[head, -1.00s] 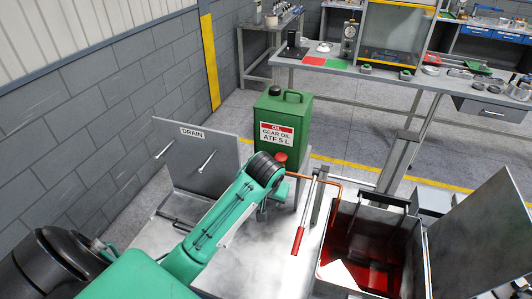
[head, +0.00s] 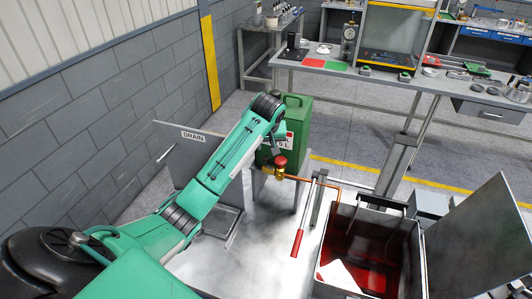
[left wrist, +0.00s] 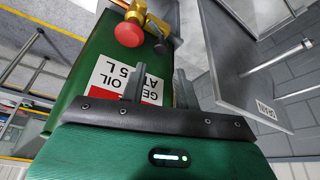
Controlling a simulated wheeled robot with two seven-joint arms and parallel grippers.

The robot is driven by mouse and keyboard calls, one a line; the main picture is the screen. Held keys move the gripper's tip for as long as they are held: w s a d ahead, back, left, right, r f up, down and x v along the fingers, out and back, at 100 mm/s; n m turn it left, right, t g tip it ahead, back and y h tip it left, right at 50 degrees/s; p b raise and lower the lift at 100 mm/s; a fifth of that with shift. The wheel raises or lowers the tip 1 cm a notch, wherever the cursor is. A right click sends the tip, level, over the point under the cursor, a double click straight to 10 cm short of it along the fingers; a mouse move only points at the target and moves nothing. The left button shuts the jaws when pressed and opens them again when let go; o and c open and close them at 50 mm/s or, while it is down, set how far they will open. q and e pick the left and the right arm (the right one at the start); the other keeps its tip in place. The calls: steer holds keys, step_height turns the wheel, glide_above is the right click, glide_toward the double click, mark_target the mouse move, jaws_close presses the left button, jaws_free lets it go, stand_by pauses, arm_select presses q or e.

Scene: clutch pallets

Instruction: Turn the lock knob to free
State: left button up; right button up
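A red knob (head: 281,161) sits on a brass valve (head: 279,173) at the left end of a copper pipe. The knob also shows at the top of the left wrist view (left wrist: 128,35), with brass fittings beside it. My left gripper (head: 276,147) is close behind the knob in the head view, in front of the green oil can. In the left wrist view its two fingers (left wrist: 159,76) stand apart with nothing gripped between them, and the knob lies beyond the fingertips. My right gripper is not in view.
The green oil can (head: 297,120) stands behind my left gripper. A grey panel marked DRAIN (head: 180,150) stands to the left. A red-handled lever (head: 298,241) and an open metal tank with red liquid (head: 368,270) are to the right. Bare metal bench top (head: 250,255) lies in front.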

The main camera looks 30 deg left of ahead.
mark_target(266, 157)
arm_select(q)
steer(key=p+x, duration=0.2)
steer(key=x, duration=0.6)
steer(key=shift+a+f, duration=0.1)
steer(key=shift+f, duration=0.15)
jaws_close()
steer(key=shift+m, duration=0.3)
steer(key=m+h, duration=0.1)
steer(key=m, duration=0.1)
steer(key=m+t+h, duration=0.1)
steer(key=m, duration=0.2)
steer(key=shift+a+m, duration=0.2)
steer(key=shift+m, duration=0.1)
steer(key=m+h, duration=0.2)
steer(key=m, duration=0.3)
steer(key=shift+a+m, duration=0.15)
steer(key=shift+m, duration=0.15)
steer(key=shift+r, duration=0.1)
